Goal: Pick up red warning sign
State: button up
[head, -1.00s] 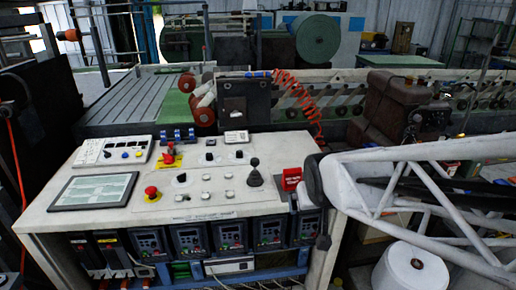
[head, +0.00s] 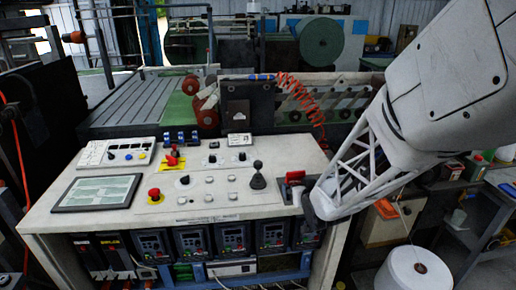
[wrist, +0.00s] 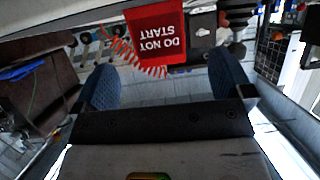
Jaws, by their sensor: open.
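The red warning sign (head: 294,176) stands at the right edge of the control desk, beside the black joystick. In the wrist view the sign (wrist: 157,32) reads "DO NOT START" upside down, at the top between my two blue-padded fingers. My gripper (wrist: 164,75) is open, its fingers spread wider than the sign. No contact with the sign shows. In the head view my gripper (head: 313,204) is at the desk's right edge, close to the sign, and its fingers are hard to make out.
The control desk (head: 110,220) carries a black joystick (head: 258,176), a red stop button (head: 155,194), a flat screen (head: 97,192) and several knobs. A red coiled hose (head: 300,98) hangs behind. A white roll (head: 415,270) stands at the lower right.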

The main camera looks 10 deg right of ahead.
aim_at(296, 183)
jog(key=shift+w, duration=0.1)
dwell(0.3)
jog(key=shift+x, duration=1.2)
jog(key=shift+w+f, duration=0.1)
jog(key=shift+x, duration=2.5)
jog(key=shift+c, duration=0.3)
jog(key=c, duration=1)
